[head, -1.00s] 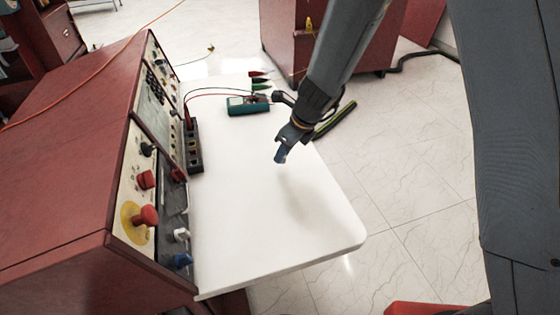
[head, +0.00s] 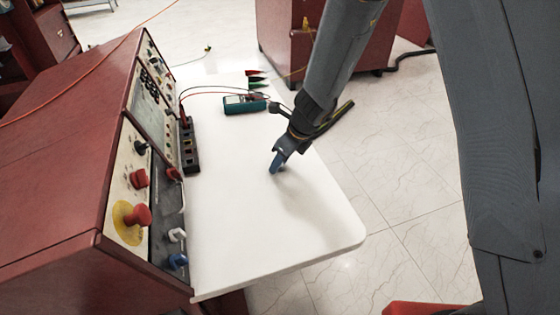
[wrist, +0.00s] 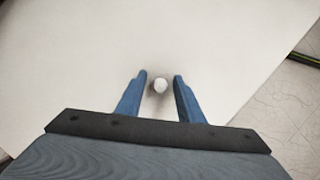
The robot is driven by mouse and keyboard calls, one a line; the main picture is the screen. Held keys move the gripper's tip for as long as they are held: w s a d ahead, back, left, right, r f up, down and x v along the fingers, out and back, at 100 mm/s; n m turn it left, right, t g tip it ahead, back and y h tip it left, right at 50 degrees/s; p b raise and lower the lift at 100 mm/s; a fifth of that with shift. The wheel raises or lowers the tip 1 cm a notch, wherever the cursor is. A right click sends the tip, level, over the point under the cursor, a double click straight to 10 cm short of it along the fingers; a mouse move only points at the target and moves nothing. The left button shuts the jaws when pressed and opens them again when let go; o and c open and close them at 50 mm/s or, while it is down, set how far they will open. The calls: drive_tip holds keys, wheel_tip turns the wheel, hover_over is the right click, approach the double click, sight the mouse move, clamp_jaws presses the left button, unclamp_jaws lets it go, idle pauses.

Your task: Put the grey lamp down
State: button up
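The grey lamp (wrist: 160,85) shows in the wrist view as a small pale round-topped piece on the white tabletop. It lies between the two blue fingers of my gripper (wrist: 160,78). A narrow gap shows on each side of it, so the fingers stand open around it. In the head view my gripper (head: 277,163) points down at the middle of the white table (head: 240,240), its tips at or close to the surface. The lamp cannot be made out there, hidden by the fingers.
A red console (head: 75,160) with knobs and sockets stands along the table's left side. A teal multimeter (head: 245,104) with leads and a black socket strip (head: 189,150) lie farther back. The front part of the table is clear.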

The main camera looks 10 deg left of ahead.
drive_tip(key=p+v, duration=0.2)
drive_tip(key=v, duration=1)
drive_tip(key=s+d+r+n+h, duration=0.2)
drive_tip(key=s+d+n, duration=0.7)
drive_tip(key=d+n, duration=0.2)
drive_tip(key=s+d+r+n+g+h, duration=0.1)
drive_tip(key=s+d+r+n, duration=0.1)
drive_tip(key=s+d+n, duration=0.7)
drive_tip(key=d+n, duration=0.3)
drive_tip(key=shift+d+n+h, duration=0.15)
drive_tip(key=shift+n+h, duration=0.25)
drive_tip(key=shift+r, duration=0.1)
